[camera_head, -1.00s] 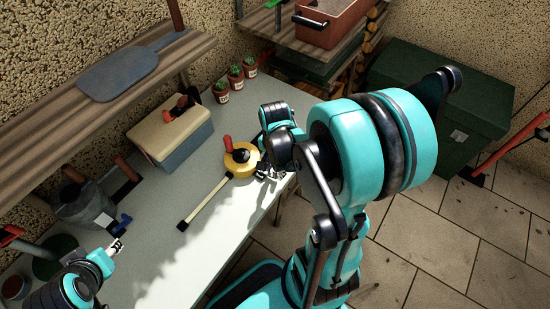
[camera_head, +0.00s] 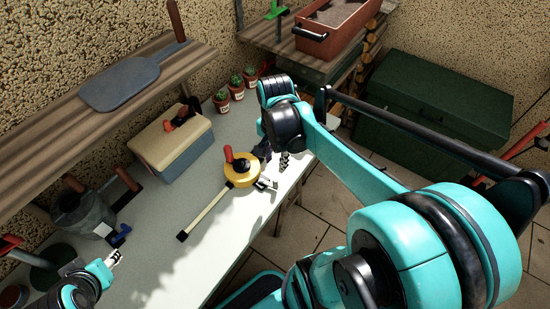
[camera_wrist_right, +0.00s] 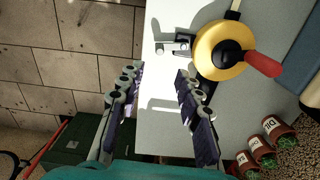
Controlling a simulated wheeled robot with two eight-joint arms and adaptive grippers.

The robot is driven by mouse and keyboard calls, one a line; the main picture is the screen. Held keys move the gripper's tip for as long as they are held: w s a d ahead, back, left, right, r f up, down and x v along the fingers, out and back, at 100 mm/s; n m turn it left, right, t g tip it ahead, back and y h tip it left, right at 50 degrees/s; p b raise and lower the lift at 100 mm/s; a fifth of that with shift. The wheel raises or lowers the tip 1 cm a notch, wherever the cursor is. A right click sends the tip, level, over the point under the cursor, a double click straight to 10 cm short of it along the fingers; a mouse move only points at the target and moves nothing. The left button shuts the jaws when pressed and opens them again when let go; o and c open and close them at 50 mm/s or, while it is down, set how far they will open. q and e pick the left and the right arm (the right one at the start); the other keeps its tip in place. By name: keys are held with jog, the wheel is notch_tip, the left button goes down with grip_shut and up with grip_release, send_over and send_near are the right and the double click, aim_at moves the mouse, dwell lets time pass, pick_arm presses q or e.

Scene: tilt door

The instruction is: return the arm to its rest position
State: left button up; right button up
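My right gripper (camera_head: 273,158) is over the right edge of the workbench (camera_head: 215,215), close to a yellow round tool (camera_head: 243,181) with a red handle and a long pale bar. In the right wrist view its two fingers (camera_wrist_right: 158,80) are spread apart with nothing between them. The yellow tool (camera_wrist_right: 217,55) lies beyond the fingertips, up and to the right, and looks clear of them. My right arm's elbow is at the lower right of the head view. My left gripper (camera_head: 113,259) is at the lower left, over the bench; its finger opening is too small to judge.
A cooler-like box (camera_head: 175,140), cactus pots (camera_head: 236,88) and a watering can (camera_head: 82,212) stand along the wall side. A shelf (camera_head: 60,125) overhangs the bench at left. A green chest (camera_head: 440,95) stands behind my right arm. Tiled floor (camera_head: 310,220) shows right of the bench.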

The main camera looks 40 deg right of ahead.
jog(key=a+r+n+t, duration=0.3)
jog(key=a+n+t, duration=0.4)
jog(key=a+n, duration=0.6)
jog(key=n, duration=0.2)
jog(key=shift+w+n, duration=0.25)
jog(key=shift+n, duration=0.05)
